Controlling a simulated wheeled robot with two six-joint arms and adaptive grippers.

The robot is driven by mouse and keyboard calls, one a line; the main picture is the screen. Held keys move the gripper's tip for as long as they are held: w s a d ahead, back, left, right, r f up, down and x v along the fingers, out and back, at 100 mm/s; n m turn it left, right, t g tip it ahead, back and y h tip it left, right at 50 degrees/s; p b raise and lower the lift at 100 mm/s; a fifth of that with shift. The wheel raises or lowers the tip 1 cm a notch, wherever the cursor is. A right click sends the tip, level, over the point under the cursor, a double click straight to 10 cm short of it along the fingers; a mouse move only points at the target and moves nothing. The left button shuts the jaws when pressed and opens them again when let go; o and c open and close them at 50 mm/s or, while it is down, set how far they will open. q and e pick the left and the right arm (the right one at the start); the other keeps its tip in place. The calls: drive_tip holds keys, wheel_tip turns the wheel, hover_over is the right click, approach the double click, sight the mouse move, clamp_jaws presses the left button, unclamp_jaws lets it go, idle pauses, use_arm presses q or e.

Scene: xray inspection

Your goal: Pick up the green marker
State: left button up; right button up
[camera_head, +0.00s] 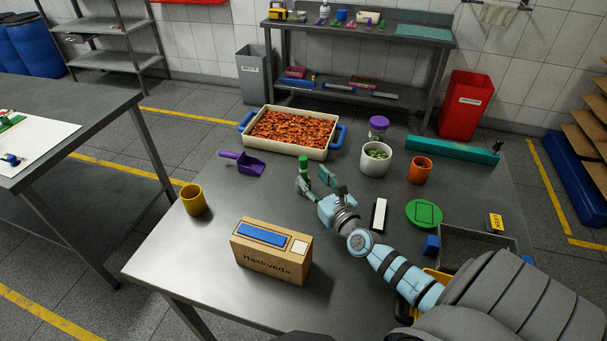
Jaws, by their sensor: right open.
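A small green upright cylinder, seemingly the green marker (303,162), stands on the grey table in front of the food tray. My right gripper (315,181) reaches in from the lower right, with its two fingers spread apart and nothing seen between them. Its left finger overlaps the lower part of the marker, so I cannot tell whether they touch. My left gripper is not in view.
A cream tray of orange food (327,152) lies behind. A white cup (376,160), orange cup (419,170) and green disc (424,214) are right.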

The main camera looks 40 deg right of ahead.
sight(305, 168)
drive_tip(key=w, duration=0.2)
drive_tip(key=w+b, duration=0.1)
drive_tip(key=w, duration=0.1)
drive_tip(key=w+d+b, duration=0.1)
drive_tip(key=w, duration=0.1)
drive_tip(key=shift+w+f, duration=0.1)
drive_tip(key=shift+w, duration=0.1)
drive_tip(key=c, duration=1)
